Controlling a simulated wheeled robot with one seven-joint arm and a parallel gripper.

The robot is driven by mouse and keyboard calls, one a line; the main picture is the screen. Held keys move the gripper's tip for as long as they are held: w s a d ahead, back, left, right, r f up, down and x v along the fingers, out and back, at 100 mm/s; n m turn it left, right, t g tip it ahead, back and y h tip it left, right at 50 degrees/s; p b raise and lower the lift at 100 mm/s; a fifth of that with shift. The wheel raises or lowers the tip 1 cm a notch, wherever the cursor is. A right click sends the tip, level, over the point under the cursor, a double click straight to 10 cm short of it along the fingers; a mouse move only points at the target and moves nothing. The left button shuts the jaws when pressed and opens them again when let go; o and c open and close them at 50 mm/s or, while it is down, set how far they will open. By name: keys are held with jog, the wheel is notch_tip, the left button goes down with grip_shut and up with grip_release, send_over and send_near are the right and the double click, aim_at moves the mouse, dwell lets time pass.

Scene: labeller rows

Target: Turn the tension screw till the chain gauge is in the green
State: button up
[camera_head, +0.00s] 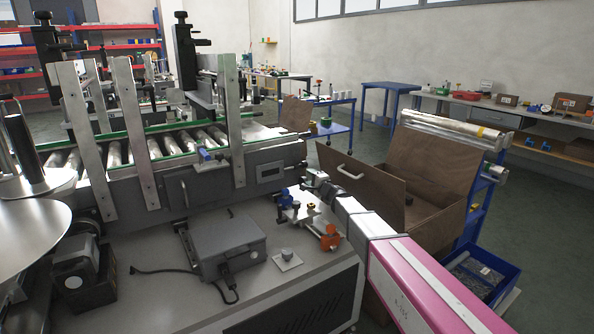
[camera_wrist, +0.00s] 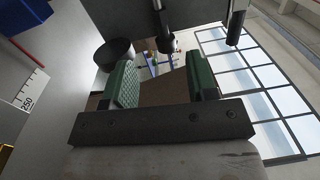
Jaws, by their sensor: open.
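I cannot tell for sure which part is the tension screw, and no green band of a chain gauge is readable. The labeller's conveyor (camera_head: 265,165) has a small dark window on its grey side. My gripper (camera_head: 311,180) is beside the right end of this conveyor, above the machine table. In the wrist view my gripper (camera_wrist: 163,84) shows two green-padded fingers wide apart with nothing between them. A dark round part (camera_wrist: 113,52) lies just beyond the left finger. A white scale marked 250 (camera_wrist: 30,91) is at the left edge.
Blue-handled (camera_head: 286,198) and orange-handled (camera_head: 330,238) fittings stand close below my gripper. A grey knob on a plate (camera_head: 287,256) and a grey box (camera_head: 228,243) with a cable are on the table. An open brown carton (camera_head: 365,185) is to the right.

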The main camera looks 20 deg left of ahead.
aim_at(297, 168)
jog(key=shift+a+n, duration=0.1)
jog(key=shift+n, duration=0.2)
jog(key=x, duration=1)
jog(key=shift+w+a, duration=0.25)
jog(key=shift+w, duration=0.05)
jog(key=c, duration=0.9)
